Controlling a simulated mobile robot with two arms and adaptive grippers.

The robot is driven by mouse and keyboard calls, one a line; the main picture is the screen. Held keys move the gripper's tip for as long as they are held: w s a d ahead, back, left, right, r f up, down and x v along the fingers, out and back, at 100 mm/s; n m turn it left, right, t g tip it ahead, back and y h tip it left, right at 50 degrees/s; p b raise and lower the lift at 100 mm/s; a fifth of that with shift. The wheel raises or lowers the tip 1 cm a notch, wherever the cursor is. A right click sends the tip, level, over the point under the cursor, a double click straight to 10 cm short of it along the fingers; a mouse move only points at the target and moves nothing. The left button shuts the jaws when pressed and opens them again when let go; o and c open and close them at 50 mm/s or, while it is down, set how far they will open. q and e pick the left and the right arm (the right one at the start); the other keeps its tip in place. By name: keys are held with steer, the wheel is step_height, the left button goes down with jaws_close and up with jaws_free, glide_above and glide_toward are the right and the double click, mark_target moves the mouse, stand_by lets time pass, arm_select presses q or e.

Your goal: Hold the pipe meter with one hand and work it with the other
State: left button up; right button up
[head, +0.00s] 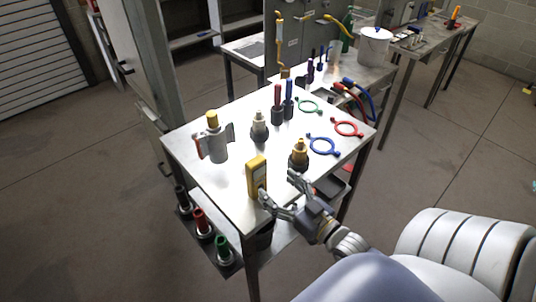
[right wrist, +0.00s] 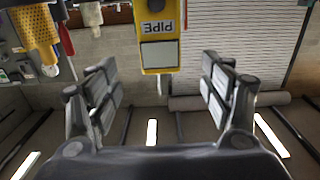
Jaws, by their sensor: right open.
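The yellow pipe meter (head: 257,177) stands upright near the front edge of the metal table. My right gripper (head: 277,193) is open and empty, just to the right of the meter in the head view. In the right wrist view the fingers (right wrist: 160,88) are spread apart, with the meter beyond and between them. I cannot tell whether a finger touches it. My left gripper is not in view.
On the table (head: 221,175) stand a grey canister (head: 214,142), a brass fitting (head: 299,155) and a grey fitting (head: 259,127). Red and green cylinders stand on a lower shelf.

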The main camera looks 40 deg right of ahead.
mark_target(260, 171)
steer(key=w, duration=0.3)
steer(key=w+p, duration=0.1)
steer(key=w, duration=0.2)
steer(key=w+p, duration=0.1)
steer(key=w, duration=0.2)
steer(key=shift+w+a, duration=0.35)
steer(key=shift+w, duration=0.05)
steer(key=c, duration=1.3)
